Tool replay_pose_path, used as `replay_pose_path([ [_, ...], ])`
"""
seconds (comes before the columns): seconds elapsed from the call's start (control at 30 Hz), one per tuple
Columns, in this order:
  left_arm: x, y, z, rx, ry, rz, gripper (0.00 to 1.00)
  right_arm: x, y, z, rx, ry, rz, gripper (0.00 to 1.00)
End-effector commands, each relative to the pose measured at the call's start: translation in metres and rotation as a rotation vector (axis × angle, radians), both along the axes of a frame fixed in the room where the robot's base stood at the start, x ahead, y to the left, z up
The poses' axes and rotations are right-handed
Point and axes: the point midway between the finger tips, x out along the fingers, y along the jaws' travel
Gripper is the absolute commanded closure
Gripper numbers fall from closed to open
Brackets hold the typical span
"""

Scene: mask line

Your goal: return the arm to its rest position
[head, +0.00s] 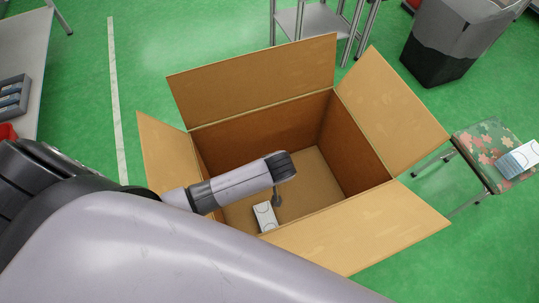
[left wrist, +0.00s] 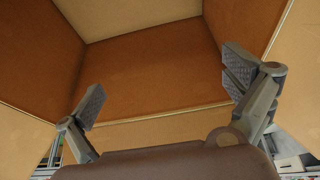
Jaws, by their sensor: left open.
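My left arm comes in from the left in the head view and reaches over a large open cardboard box (head: 253,55). Its left gripper (head: 277,199) points down over the box, and only a small part of it shows there. In the left wrist view the left gripper (left wrist: 165,92) has its two fingers wide apart with nothing between them; brown cardboard walls and a lighter panel lie beyond. A small white carton (head: 265,216) lies on the box floor, close to the gripper in the head picture and apart from its fingers. The right gripper is not in view.
The box's flaps are spread outward around my arm. A floral stool (head: 484,146) with a blue-white carton (head: 519,159) stands at right. A grey bin (head: 440,50) and metal rack (head: 312,20) are behind. A table (head: 25,45) is at left. Green floor (head: 75,110) is clear between.

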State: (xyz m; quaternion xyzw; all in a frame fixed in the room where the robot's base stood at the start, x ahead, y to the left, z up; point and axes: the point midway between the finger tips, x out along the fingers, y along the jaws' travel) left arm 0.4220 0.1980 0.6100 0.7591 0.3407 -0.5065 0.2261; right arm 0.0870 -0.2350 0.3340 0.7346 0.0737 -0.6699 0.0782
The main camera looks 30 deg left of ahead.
Motion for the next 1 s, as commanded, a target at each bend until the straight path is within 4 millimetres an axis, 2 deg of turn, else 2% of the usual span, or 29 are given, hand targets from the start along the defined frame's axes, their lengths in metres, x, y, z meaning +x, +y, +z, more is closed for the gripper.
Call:
replay_pose_path([
  [0.2,-0.011,-0.014,0.042,-0.005,-0.003,0.0,0.0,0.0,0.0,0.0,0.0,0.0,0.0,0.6],
  [0.4,-0.018,-0.022,0.067,-0.003,-0.002,0.0,0.0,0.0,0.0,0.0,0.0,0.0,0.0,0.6],
  [0.6,-0.021,-0.023,0.075,-0.001,-0.001,0.001,0.0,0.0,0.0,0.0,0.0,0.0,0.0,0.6],
  [1.0,-0.021,-0.023,0.075,-0.002,0.0,0.001,0.0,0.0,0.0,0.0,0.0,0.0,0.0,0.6],
])
